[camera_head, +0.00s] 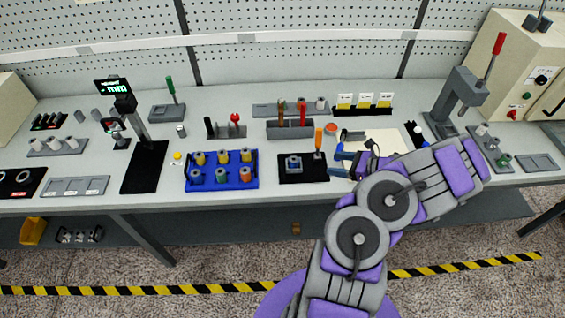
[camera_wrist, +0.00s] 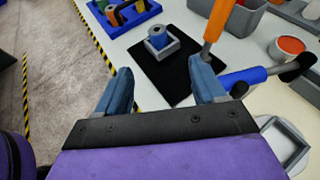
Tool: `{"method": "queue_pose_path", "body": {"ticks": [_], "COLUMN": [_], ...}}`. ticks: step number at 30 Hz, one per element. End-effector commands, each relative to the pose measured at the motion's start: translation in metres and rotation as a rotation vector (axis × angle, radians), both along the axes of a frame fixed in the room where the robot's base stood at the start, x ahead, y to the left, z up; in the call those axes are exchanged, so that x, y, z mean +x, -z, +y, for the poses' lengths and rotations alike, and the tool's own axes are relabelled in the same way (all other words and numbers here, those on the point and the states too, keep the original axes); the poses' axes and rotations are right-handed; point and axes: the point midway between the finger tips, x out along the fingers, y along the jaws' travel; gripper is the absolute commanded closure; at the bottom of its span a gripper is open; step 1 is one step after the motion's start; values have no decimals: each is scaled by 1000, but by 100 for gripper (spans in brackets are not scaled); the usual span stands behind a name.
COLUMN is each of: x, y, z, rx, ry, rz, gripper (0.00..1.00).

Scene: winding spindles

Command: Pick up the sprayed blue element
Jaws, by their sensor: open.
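In the head view the same element (camera_head: 293,161) is small, on the mat left of my gripper. My gripper (camera_wrist: 162,75) has its two blue fingers spread apart with nothing between them. The element appears ahead of and apart from the fingertips, between them in the wrist view. In the head view my gripper (camera_head: 341,165) is at the mat's right side, over the bench.
An orange-handled tool (camera_wrist: 218,22) stands close by at the mat's right. A blue-handled tool (camera_wrist: 243,77) lies by the right finger. A blue tray (camera_head: 252,183) of several coloured spools lies to the left. A grey bin (camera_head: 290,130) is behind the mat.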

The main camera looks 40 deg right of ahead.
Motion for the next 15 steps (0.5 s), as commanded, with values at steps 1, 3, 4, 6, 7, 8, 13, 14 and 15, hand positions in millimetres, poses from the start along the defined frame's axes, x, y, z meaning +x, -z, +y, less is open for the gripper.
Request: {"method": "queue_pose_path", "body": {"ticks": [1,3,4,6,7,8,13,14,15], "x": [-2,2,5,15,20,25,53,57,64], "y": [3,6,7,12,14,16,30,33,36], "z": [-2,0,1,6,9,11,24,27,31], "rx": [5,8,8,10,10,10,10,8,8], "ry": [11,17,17,14,12,13,13,13,13], "rz": [3,5,5,4,4,4,4,6,6], "gripper": [31,31,31,31,31,31,31,31,31]}}
